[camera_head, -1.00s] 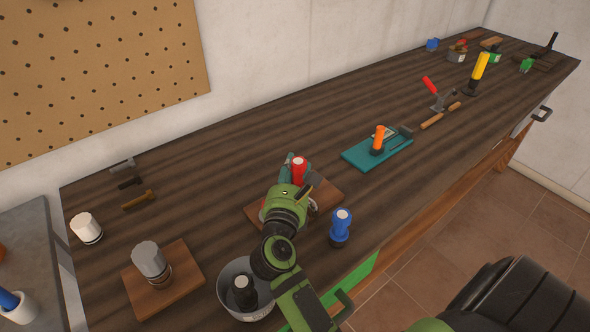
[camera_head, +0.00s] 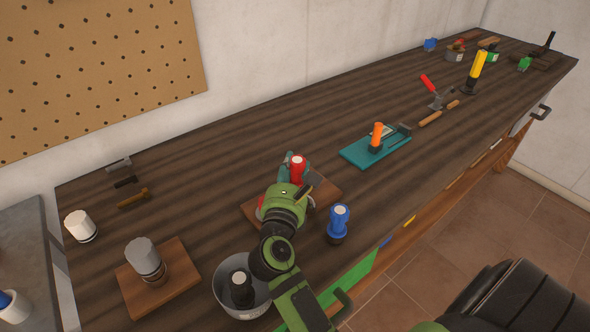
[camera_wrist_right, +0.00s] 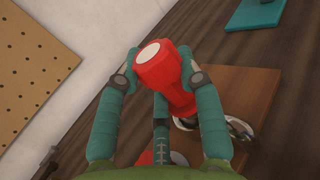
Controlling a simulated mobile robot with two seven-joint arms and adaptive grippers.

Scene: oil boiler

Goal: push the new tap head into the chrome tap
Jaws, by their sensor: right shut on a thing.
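My right gripper (camera_head: 294,176) is shut on the red tap head (camera_head: 297,168), which has a white disc on its end. In the right wrist view the green fingers (camera_wrist_right: 158,85) close around the red head (camera_wrist_right: 175,68) from both sides. The chrome tap (camera_wrist_right: 241,130) shows only in part, low in that view, beside and behind the fingers. It sits on a wooden board (camera_head: 327,190). The lower end of the head and its meeting with the tap are hidden, so I cannot tell how deep it sits. My left gripper is not in view.
A blue handled piece (camera_head: 338,221) stands just right of the board. A metal pot (camera_head: 223,288) holding a black piece (camera_head: 241,288) is near the front edge. A grey cylinder (camera_head: 143,258) stands on another board. A teal mat (camera_head: 356,155) lies farther right.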

